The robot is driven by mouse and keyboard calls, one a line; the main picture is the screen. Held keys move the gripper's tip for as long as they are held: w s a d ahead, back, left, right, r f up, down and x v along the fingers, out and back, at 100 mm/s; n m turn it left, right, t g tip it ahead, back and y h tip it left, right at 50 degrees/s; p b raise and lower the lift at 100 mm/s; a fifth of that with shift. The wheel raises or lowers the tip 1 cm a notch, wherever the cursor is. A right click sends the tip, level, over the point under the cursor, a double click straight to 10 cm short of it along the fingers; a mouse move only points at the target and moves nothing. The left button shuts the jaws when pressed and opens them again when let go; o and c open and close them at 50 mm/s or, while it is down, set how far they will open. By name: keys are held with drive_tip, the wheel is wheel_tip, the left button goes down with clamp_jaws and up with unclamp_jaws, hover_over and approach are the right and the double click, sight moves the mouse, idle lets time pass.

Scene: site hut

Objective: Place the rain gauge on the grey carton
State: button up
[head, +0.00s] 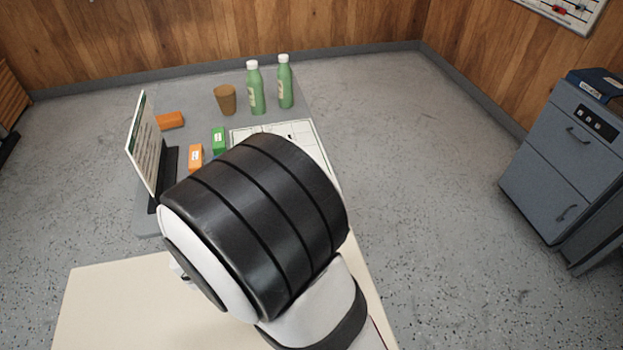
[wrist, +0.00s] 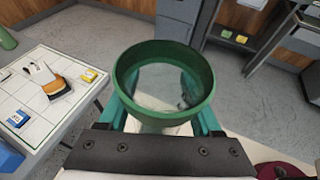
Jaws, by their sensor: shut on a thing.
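My gripper (wrist: 164,122) is shut on the rain gauge (wrist: 128,72), seen in the wrist view as a round green rim with a clear, see-through middle. The teal fingers sit on either side of it, below the rim. The gauge is held up, with floor showing around and through it. In the head view my arm's black and white link hides the gripper and the gauge. I cannot make out a grey carton in either view.
A grey table (head: 190,90) holds two green bottles (head: 256,90), a brown cup (head: 225,99), small orange and green boxes, and an upright sign (head: 145,145). A cream surface (head: 110,305) is nearer. A grey cabinet (head: 560,165) stands right.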

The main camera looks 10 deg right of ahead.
drive_tip(key=shift+f, duration=0.15)
drive_tip(key=o, duration=1.4)
drive_tip(key=shift+c, duration=0.2)
drive_tip(key=v, duration=1.2)
